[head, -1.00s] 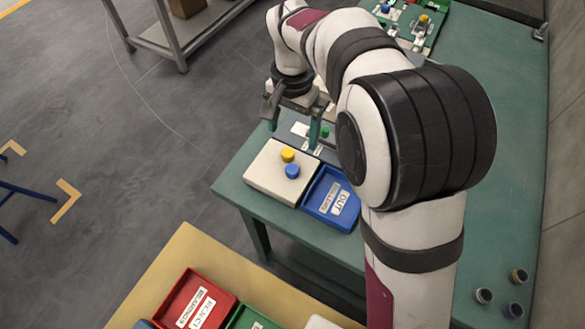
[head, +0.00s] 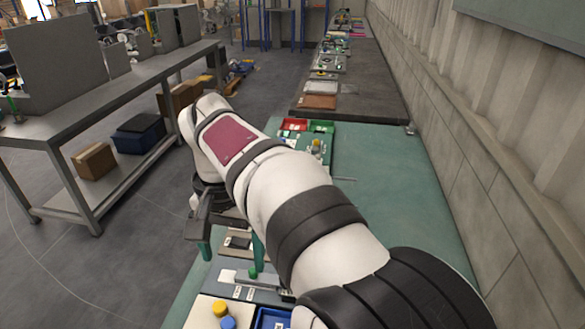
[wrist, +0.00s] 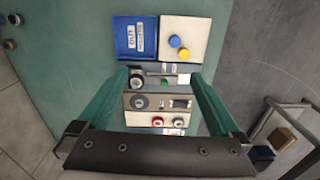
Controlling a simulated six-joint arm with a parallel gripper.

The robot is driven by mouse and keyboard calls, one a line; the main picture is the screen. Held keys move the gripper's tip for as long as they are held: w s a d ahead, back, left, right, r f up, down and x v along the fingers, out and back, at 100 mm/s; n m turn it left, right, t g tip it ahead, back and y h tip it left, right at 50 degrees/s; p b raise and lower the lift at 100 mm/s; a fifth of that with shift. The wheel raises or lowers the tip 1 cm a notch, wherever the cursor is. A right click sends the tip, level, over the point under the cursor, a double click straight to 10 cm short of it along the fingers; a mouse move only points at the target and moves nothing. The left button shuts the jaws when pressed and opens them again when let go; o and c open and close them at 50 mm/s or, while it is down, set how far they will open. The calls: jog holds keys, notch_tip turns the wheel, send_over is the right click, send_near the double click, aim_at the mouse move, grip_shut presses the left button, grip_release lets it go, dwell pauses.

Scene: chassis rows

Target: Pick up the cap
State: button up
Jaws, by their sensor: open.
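Two round caps, one yellow (wrist: 175,41) and one blue (wrist: 183,53), sit close together on a white tray (wrist: 200,30) at the top of the wrist view. In the head view the yellow cap (head: 220,309) and blue cap (head: 228,322) show at the bottom edge. My gripper (wrist: 160,78) is open and empty, its green fingers wide apart above a row of panels, short of the tray. The head view also shows my gripper (head: 232,262) beyond the caps. I cannot tell which cap is meant.
The green table (head: 385,190) is clear on the right.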

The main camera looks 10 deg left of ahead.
jog(key=s+d+f+m, duration=0.1)
jog(key=s+d, duration=0.5)
jog(key=d, duration=0.3)
jog(key=s+d+f+m+y, duration=0.1)
jog(key=s+d+m, duration=0.1)
jog(key=s+d, duration=0.4)
jog(key=d, duration=0.4)
jog(key=shift+d+f, duration=0.15)
jog(key=shift+d, duration=0.15)
jog(key=s+d+f, duration=0.1)
jog(key=s, duration=0.1)
jog(key=s+d+f+m, duration=0.1)
jog(key=s+f, duration=0.1)
jog(key=s, duration=0.1)
jog(key=s+d+f+m, duration=0.1)
jog(key=s, duration=0.1)
jog(key=shift+s+f+y, duration=0.2)
jog(key=shift+f+y, duration=0.1)
jog(key=c, duration=0.4)
jog(key=shift+o, duration=0.2)
jog(key=shift+a, duration=0.1)
